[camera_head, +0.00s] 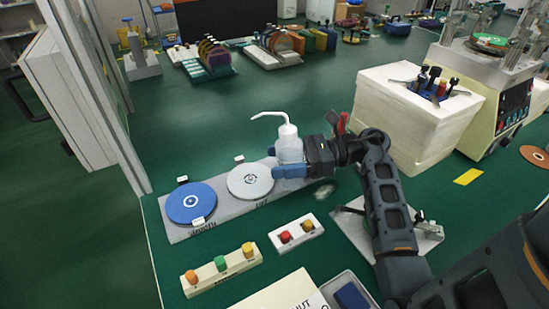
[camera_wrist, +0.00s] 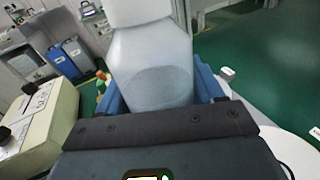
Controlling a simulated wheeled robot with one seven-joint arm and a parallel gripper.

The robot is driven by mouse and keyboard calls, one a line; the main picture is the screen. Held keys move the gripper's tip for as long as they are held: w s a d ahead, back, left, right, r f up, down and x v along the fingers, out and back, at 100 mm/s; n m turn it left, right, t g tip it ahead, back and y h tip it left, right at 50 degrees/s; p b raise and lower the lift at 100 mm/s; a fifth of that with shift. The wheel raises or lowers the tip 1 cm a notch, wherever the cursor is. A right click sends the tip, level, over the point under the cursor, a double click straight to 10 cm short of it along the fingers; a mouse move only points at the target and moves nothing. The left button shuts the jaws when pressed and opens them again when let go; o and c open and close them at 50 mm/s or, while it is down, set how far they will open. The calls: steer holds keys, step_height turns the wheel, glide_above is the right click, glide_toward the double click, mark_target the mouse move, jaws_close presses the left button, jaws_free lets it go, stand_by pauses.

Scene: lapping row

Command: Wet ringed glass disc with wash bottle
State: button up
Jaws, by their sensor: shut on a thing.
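A translucent white wash bottle (camera_head: 289,147) stands upright between the blue fingers of my gripper (camera_head: 290,171); its thin spout bends to the left. In the wrist view the bottle (camera_wrist: 150,65) fills the space between the fingers of my gripper (camera_wrist: 160,92). My gripper is shut on the bottle, beside the right of a pale disc (camera_head: 250,180) with a dark ring mark at its centre. A blue disc (camera_head: 191,203) with a small pale ring at its centre lies further left. Both discs lie on a grey board (camera_head: 226,214). The spout tip is above the pale disc's upper side.
A white block (camera_head: 405,118) and a machine (camera_head: 490,85) stand right.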

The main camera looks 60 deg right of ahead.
mark_target(300, 181)
steer(key=shift+s+d+f+g+p, duration=0.2)
steer(key=shift+s+f+g+p, duration=0.1)
steer(key=shift+s+f+p, duration=0.1)
steer(key=f+g, duration=0.1)
steer(key=s+f+m+g+h+p, duration=0.1)
steer(key=f, duration=0.1)
steer(key=s+f+p, duration=0.1)
steer(key=f, duration=0.1)
steer(key=shift+d+g, duration=0.1)
steer(key=shift+g, duration=0.3)
steer(key=shift+s+r+m+g+p, duration=0.2)
steer(key=shift+r+m+g+p, duration=0.15)
steer(key=shift+p, duration=0.45)
steer(key=shift+s+g+h+p, duration=0.15)
steer(key=shift+g+h+p, duration=0.25)
steer(key=shift+g+p, duration=0.05)
steer(key=shift+s+d+f+m+g+p, duration=0.1)
steer(key=shift+s+f+m+g+p, duration=0.1)
steer(key=shift+s+m+g+p, duration=0.4)
steer(key=shift+w+f+g+h, duration=0.1)
steer(key=shift+w+g+h, duration=0.1)
steer(key=shift+g+h, duration=0.1)
